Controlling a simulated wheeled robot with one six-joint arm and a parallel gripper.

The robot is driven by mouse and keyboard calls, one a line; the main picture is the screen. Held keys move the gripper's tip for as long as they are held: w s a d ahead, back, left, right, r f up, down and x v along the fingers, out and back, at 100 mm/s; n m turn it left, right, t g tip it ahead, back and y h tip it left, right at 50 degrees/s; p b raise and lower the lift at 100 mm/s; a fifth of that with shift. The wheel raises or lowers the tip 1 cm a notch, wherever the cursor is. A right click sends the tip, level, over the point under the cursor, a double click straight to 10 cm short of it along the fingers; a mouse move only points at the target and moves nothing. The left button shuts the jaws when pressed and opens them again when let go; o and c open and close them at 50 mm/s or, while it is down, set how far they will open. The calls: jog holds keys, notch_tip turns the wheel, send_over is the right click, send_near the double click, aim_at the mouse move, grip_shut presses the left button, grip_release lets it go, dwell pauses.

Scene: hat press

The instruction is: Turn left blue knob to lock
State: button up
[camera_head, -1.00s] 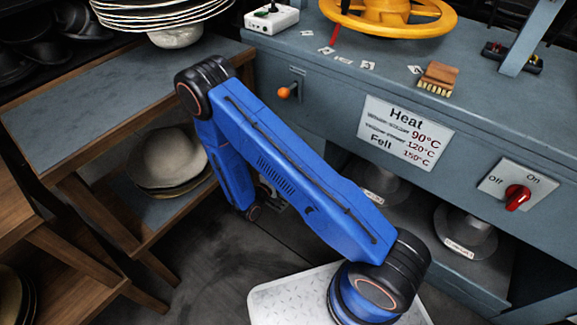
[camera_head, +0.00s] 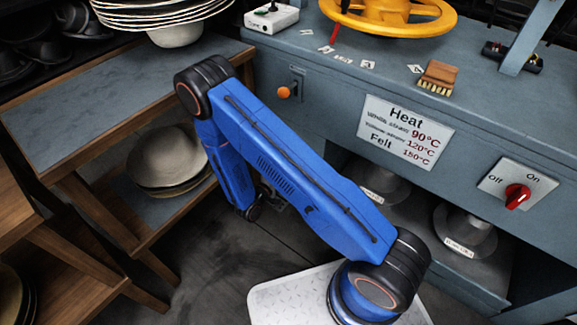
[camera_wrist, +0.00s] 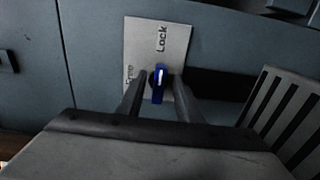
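The blue knob (camera_wrist: 158,84) shows in the wrist view on a pale plate (camera_wrist: 178,30) fixed to a blue-grey panel. It stands upright in the picture with a white mark on it. The word "Lock" is printed above the knob; a second, hard-to-read word is at its left. My gripper (camera_wrist: 159,82) is open, with one dark finger on each side of the knob. A gap seems to show between the knob and the fingers, but contact at the tips is hard to judge. The head view shows neither the blue knob nor the gripper clearly.
In the head view the blue-grey press bench (camera_head: 470,120) carries a yellow wheel (camera_head: 390,18), a brush (camera_head: 437,77), an orange-tipped lever (camera_head: 284,92) and a red knob (camera_head: 517,196). Wooden shelves (camera_head: 85,130) stand at the left.

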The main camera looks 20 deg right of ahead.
jog(key=v, duration=1.7)
jog(key=shift+a, duration=0.15)
jog(key=shift+s, duration=0.1)
